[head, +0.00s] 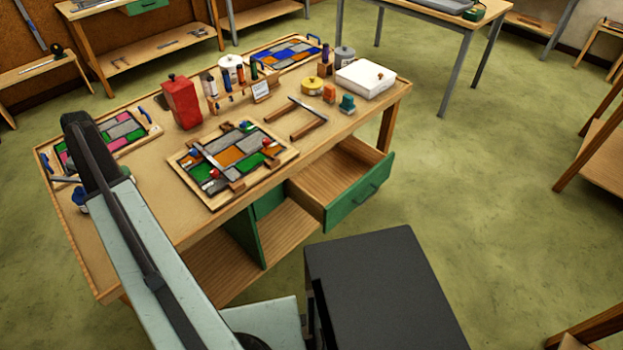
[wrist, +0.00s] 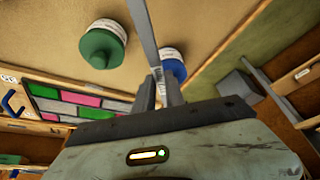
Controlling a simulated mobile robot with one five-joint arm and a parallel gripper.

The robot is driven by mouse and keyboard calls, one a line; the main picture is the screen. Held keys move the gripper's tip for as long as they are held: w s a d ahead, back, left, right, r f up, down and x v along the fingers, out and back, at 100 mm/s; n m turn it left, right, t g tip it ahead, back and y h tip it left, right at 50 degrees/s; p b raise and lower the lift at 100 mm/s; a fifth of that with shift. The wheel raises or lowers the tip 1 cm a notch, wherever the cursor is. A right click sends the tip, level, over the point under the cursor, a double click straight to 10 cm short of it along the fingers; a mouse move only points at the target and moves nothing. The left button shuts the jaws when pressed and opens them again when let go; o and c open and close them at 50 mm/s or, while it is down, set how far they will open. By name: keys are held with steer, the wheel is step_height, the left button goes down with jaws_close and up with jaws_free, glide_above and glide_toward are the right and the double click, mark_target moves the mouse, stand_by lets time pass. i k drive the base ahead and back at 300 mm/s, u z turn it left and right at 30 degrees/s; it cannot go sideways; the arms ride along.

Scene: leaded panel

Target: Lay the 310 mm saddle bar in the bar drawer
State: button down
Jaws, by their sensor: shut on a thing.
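My gripper (wrist: 160,92) is shut on a grey flat bar (wrist: 143,35), which sticks out beyond the fingers above the bench top in the wrist view. Its length cannot be read. In the head view my arm hides the gripper. A drawer with a green front (head: 358,196) stands pulled out at the bench's front right; its visible wooden inside looks empty. I see no label on it. My gripper is at the bench's left end, well away from this drawer.
A blue-lidded jar (wrist: 174,70) and a green-lidded jar (wrist: 103,45) stand near the bar. A leaded panel (head: 232,155) lies mid-bench, with a red container (head: 181,101) behind it. A white box (head: 365,77) stands back right. Floor right of the drawer is clear.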

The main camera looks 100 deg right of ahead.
mark_target(340, 186)
steer(key=u, duration=0.05)
steer(key=k, duration=1.05)
steer(key=z, duration=0.9)
